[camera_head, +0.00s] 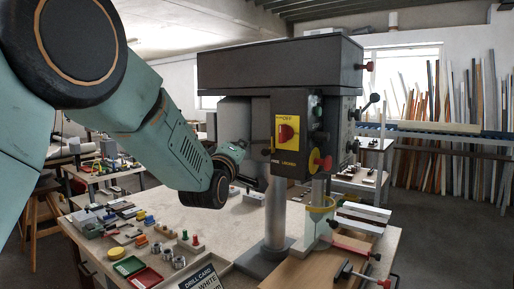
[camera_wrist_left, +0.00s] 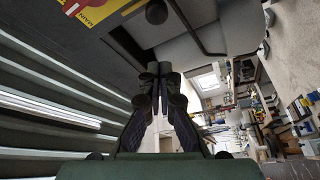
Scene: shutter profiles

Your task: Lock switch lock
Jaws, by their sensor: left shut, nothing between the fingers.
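The switch (camera_head: 286,132) is a red rotary handle on a yellow panel (camera_head: 285,150) on the front of the dark drill press. In the left wrist view, part of the yellow panel (camera_wrist_left: 108,12) shows at the top, with a bit of red at its left edge. My left gripper (camera_head: 262,152) is just left of the panel, small and partly merged with the dark machine behind it. In the left wrist view its fingers (camera_wrist_left: 158,70) are together and empty, apart from the panel. I cannot make out a separate lock. My right gripper is not in view.
The drill press (camera_head: 280,65) stands on a workbench (camera_head: 195,222). Red and green trays (camera_head: 146,278), metal rings and small coloured parts lie at the front left. Clamps (camera_head: 362,276) and profiles are at the right. The bench left of the column is fairly clear.

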